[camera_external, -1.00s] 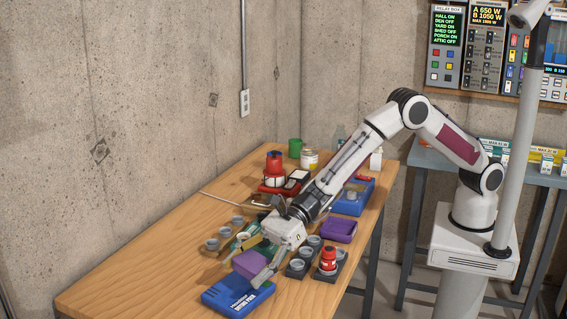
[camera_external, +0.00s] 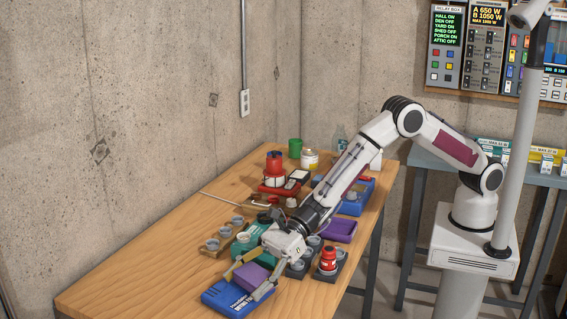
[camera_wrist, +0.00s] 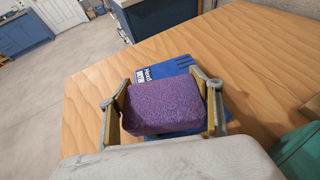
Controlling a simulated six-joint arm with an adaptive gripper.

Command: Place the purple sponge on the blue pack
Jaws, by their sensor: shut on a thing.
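The purple sponge (camera_external: 251,277) is between the two fingers of my gripper (camera_external: 247,280), which is shut on it. In the wrist view the purple sponge (camera_wrist: 165,105) fills the space between the fingers of my gripper (camera_wrist: 166,108). The blue pack (camera_external: 226,299) lies flat on the table near its front end. In the wrist view the blue pack (camera_wrist: 170,68) shows behind and below the sponge, largely covered by it. The sponge is over the pack; I cannot tell whether they touch.
A teal case (camera_external: 251,236) and a tray with grey cups (camera_external: 221,240) lie left of my gripper. The table's front left (camera_external: 130,285) is clear.

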